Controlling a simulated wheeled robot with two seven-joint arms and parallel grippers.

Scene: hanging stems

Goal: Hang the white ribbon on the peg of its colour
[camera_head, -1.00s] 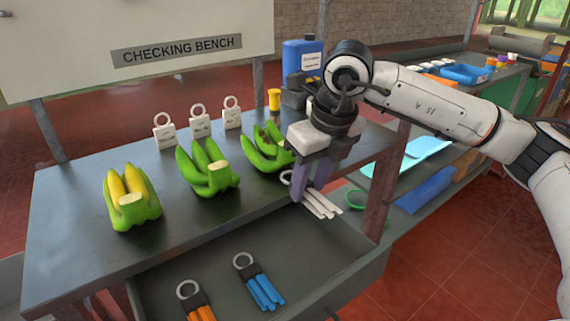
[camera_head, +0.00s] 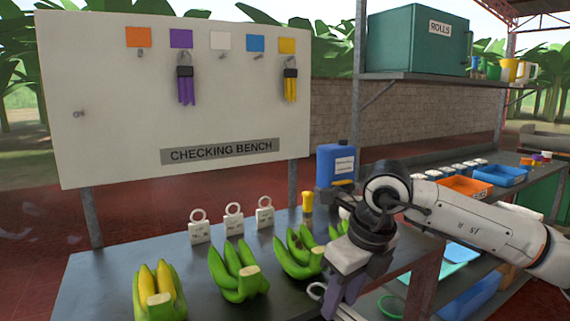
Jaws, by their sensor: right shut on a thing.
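My right gripper (camera_head: 343,298) is low at the bottom edge, beside the right end of the bench, shut on the white ribbon. A purple ribbon (camera_head: 186,82) hangs below the purple square and a yellow ribbon (camera_head: 290,82) below the yellow square. The pegs under orange and blue are bare. My left gripper is not in view.
Banana bunches (camera_head: 238,272) stand along the bench (camera_head: 95,285), with white ring-topped tags (camera_head: 234,222) behind them. A blue canister (camera_head: 336,165) and a yellow-topped item (camera_head: 307,203) stand at the back right. Another bare peg (camera_head: 80,114) is at the board's left.

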